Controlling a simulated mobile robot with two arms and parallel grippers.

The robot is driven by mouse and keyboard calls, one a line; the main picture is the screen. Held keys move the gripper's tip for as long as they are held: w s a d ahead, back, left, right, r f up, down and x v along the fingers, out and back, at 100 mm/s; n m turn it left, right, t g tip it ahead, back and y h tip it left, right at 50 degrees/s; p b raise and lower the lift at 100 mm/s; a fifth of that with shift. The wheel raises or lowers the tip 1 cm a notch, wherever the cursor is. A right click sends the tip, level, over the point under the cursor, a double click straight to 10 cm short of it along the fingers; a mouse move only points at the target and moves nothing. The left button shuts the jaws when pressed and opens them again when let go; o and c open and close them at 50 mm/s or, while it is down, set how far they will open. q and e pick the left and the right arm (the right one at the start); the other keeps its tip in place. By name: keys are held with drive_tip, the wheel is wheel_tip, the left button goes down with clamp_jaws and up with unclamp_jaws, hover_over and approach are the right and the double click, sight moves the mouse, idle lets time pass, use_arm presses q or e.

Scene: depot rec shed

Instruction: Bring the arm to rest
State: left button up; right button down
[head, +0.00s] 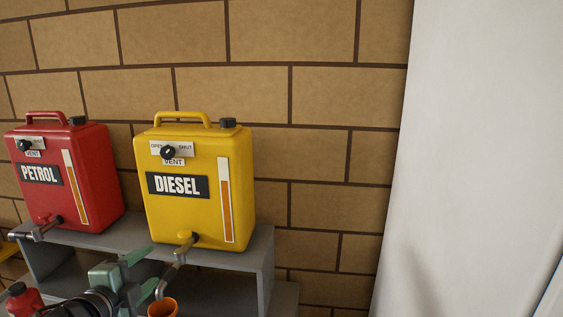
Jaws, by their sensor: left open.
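My left gripper (146,272) is at the lower left of the head view, with its two green-tipped fingers apart and nothing seen between them. It is in front of the grey shelf (222,258), just left of the spout of the yellow DIESEL can (198,209). I cannot tell whether it touches anything. My right gripper is out of view.
A red PETROL can (92,160) stands left of the yellow one on the shelf. An orange cup (163,308) is below the diesel spout, and a red container (24,300) is at lower left. A brick wall (330,100) and white panel (475,150) bound the space.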

use_arm(q)
drive_tip(key=s+d+f+n+g+y, duration=0.1)
drive_tip(key=s+d+f+n+g, duration=0.3)
drive_tip(key=s+f, duration=0.6)
drive_tip(key=s+d+f+n+g, duration=0.2)
drive_tip(key=s+f+n, duration=0.45)
drive_tip(key=f, duration=0.45)
drive_tip(key=s+d+f+n+g, duration=0.1)
drive_tip(key=s+f+n+g, duration=0.2)
drive_tip(key=s, duration=0.4)
drive_tip(key=s+d+f+n+g, duration=0.1)
drive_tip(key=s+f+n+g, duration=0.15)
drive_tip(key=s, duration=0.45)
wheel_tip(320, 180, down, 29)
drive_tip(key=s+b, duration=0.2)
drive_tip(key=b, duration=0.1)
drive_tip(key=s+a+f+g+b, duration=0.2)
drive_tip(key=s+a+f+b, duration=0.1)
drive_tip(key=s+f, duration=1.4)
wheel_tip(320, 180, down, 3)
drive_tip(key=shift+f+m+y, duration=0.1)
drive_tip(key=shift+m+y, duration=0.3)
